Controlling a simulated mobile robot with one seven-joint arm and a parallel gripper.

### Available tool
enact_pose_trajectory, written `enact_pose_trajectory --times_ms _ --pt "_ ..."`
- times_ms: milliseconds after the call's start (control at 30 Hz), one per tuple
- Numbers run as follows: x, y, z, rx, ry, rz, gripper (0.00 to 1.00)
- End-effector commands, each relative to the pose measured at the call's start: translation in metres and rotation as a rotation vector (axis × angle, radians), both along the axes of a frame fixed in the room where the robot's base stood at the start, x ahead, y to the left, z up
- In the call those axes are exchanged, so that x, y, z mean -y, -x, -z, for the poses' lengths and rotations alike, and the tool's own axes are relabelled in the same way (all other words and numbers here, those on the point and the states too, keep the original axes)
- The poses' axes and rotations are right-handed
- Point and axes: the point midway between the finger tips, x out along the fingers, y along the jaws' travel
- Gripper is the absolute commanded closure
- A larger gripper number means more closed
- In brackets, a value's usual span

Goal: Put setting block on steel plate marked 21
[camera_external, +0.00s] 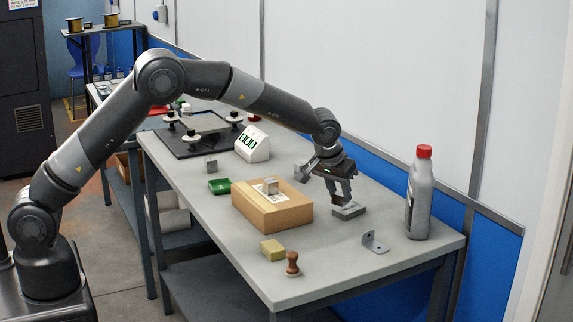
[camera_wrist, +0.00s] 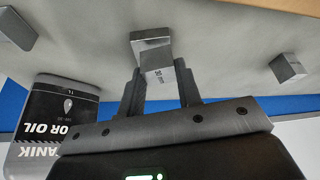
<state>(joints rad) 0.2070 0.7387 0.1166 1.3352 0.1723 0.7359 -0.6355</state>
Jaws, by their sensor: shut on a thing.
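My gripper (camera_external: 341,200) is above the right part of the bench, pointing down, with its fingers shut on a small grey metal block, the setting block (camera_wrist: 160,76). Dark marks show on the block's face in the wrist view, too small to read surely. A flat grey steel plate (camera_external: 349,211) lies on the bench right under the fingertips; it also shows beyond the block in the wrist view (camera_wrist: 150,40). The block looks very close to the plate or touching it; I cannot tell which. No 21 is legible on the plate.
Another grey block (camera_external: 301,173) is behind. An oil bottle (camera_external: 419,200) and an angle bracket (camera_external: 374,243) are to the right. A stamp (camera_external: 292,263) and yellow block (camera_external: 272,250) lie in front.

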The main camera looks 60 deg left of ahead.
Motion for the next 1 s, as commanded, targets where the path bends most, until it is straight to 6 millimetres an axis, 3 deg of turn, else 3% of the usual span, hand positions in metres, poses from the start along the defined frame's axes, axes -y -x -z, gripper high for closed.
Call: enact_pose_trajectory --times_ms 100,467,500,733,1000 --pt "0.000 0.000 0.016 -0.001 0.000 0.001 0.98" --pt "0.000 0.000 0.019 0.000 0.000 0.000 0.98" --pt "0.000 0.000 0.019 0.000 0.000 0.000 0.66" --pt "0.000 0.000 0.019 0.000 0.000 0.000 0.47" --pt "0.000 0.000 0.018 0.000 0.000 0.000 0.47"
